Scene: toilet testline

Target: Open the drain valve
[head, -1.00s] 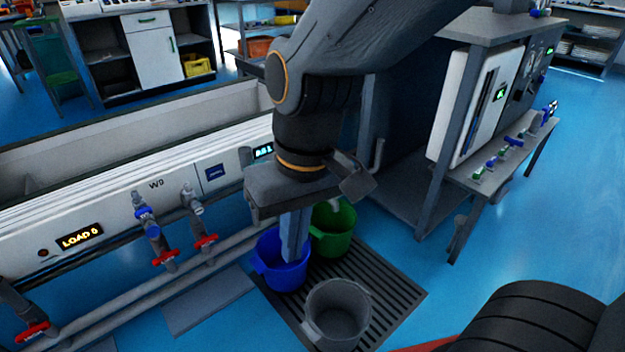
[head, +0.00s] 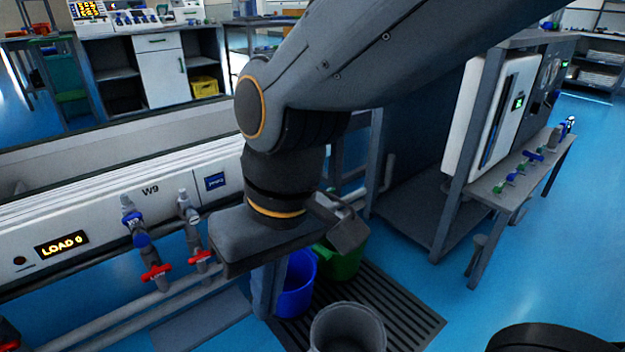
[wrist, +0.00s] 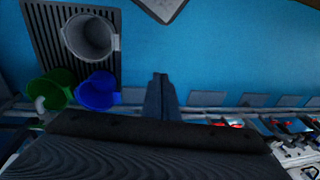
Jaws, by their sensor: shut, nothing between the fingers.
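Two valves with red handles hang below the white W9 panel in the head view. One red handle (head: 156,273) sits under a blue fitting, the other red handle (head: 200,257) is just right of it. I cannot tell which of them is the drain valve. Small red handles also show at the lower right of the wrist view (wrist: 228,122). My gripper (head: 266,298) points down, to the right of both valves, and touches neither. Its fingers also show in the wrist view (wrist: 160,80), together and empty.
A blue bucket (head: 300,290), a green bucket (head: 345,262) and a grey bucket (head: 347,330) stand on a dark floor grate (head: 400,300). Pipes run along the wall under the panel (head: 100,235). A rack with a bench (head: 530,165) stands at the right. Blue floor is open between.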

